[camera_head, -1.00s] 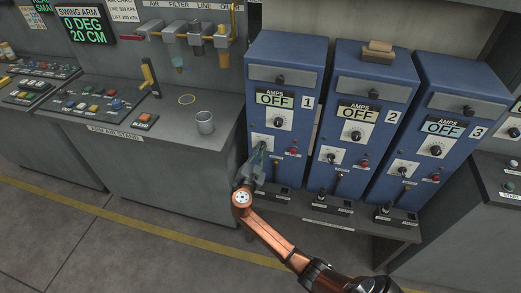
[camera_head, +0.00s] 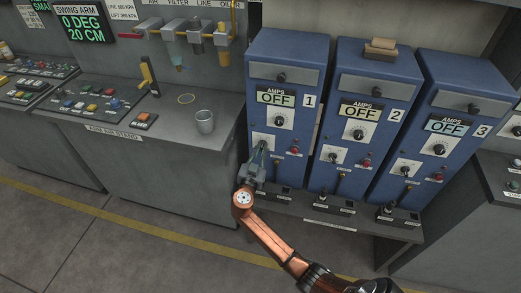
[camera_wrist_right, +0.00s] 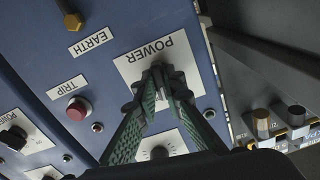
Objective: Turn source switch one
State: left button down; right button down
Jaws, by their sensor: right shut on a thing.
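Source one is the blue cabinet (camera_head: 286,60) marked 1, and its AMPS display (camera_head: 275,97) reads OFF. My right gripper (camera_head: 261,146) is at the lower left of its front panel. In the right wrist view, the gripper's green fingers (camera_wrist_right: 159,80) are shut on the switch at the white POWER plate (camera_wrist_right: 130,68). The fingers hide most of the switch, so its position cannot be made out. The POWER lettering appears upside down in that view. My left gripper is not in view.
Blue cabinets two (camera_head: 378,75) and three (camera_head: 465,85) stand to the right, both displays OFF. In the wrist view, a red TRIP button (camera_wrist_right: 77,109) is left of the fingers. A grey bench (camera_head: 170,165) with a cup (camera_head: 204,122) stands left. Open floor lies in front.

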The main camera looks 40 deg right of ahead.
jog(key=shift+f+n, duration=0.1)
jog(key=shift+n, duration=0.4)
jog(key=n, duration=0.4)
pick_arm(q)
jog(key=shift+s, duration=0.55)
pick_arm(e)
jog(key=shift+n, duration=1.3)
jog(key=c, duration=2)
grip_release()
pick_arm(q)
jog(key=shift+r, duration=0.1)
pick_arm(e)
jog(key=v, duration=1.2)
jog(key=shift+s, duration=0.1)
jog(key=shift+d, duration=0.1)
